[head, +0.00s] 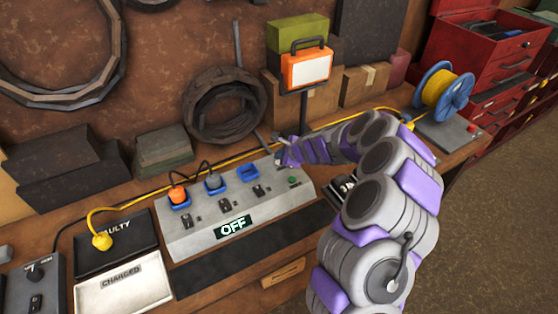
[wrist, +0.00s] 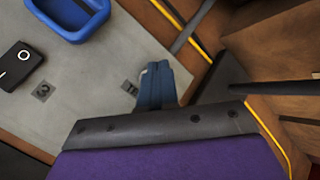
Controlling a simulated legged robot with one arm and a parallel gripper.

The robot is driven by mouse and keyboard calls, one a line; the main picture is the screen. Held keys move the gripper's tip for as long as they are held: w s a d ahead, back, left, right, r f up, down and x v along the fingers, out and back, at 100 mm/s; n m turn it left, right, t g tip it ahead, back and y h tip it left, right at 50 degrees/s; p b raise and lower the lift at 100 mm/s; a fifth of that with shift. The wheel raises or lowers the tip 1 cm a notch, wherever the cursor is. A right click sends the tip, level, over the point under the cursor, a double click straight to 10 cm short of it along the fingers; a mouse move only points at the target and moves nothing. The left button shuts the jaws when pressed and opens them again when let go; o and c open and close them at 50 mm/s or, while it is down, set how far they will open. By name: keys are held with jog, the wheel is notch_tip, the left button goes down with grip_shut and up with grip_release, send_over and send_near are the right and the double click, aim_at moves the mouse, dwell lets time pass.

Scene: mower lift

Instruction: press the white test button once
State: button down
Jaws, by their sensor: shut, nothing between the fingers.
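The grey socket panel (head: 200,240) lies on the bench, with a lit display (head: 233,228) reading "OFF". I cannot clearly make out a white test button in either view. A small green button (head: 293,180) shows at the panel's right end. My gripper (head: 279,154) is shut and empty, over the panel's back right part. In the wrist view, my shut fingers (wrist: 155,80) are over the panel beside a small dark label (wrist: 129,87). A small pale patch shows at the fingertips; I cannot tell whether it is a button. Contact with the panel is unclear.
An orange plug (head: 177,194) and a grey plug (head: 213,182) sit in blue sockets; a third blue socket (head: 247,173) is empty. A yellow cable (head: 145,196) runs behind the panel. An orange lamp (head: 306,68) stands behind my gripper. "FAULTY" and "CHARGED" trays lie left.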

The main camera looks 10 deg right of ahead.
notch_tip(320, 180, up, 5)
jog(key=p, duration=0.4)
jog(key=shift+p, duration=0.3)
dwell(0.8)
jog(key=s+a+r+n+g+y, duration=0.1)
jog(key=s+a+r+n+y, duration=0.1)
jog(key=s+a+r+n, duration=0.5)
jog(key=s+a+r+n+g, duration=0.2)
jog(key=s+a+r+n, duration=0.15)
jog(key=s, duration=0.35)
jog(key=s+a+r+n+g, duration=0.2)
jog(key=s+a+r+n, duration=0.1)
jog(key=s+r, duration=0.25)
jog(key=s+d+n+g+h, duration=0.1)
jog(key=s+d, duration=0.3)
jog(key=s, duration=0.6)
jog(key=s+d+n+g+h, duration=0.2)
jog(key=s+d+n+h, duration=0.1)
jog(key=s, duration=0.8)
jog(key=s+d+n+g+h, duration=0.1)
jog(key=s+d+n+h, duration=0.1)
jog(key=s+d, duration=0.4)
jog(key=s+n, duration=0.1)
jog(key=s, duration=0.4)
jog(key=shift+g+h, duration=0.3)
jog(key=shift+g, duration=0.1)
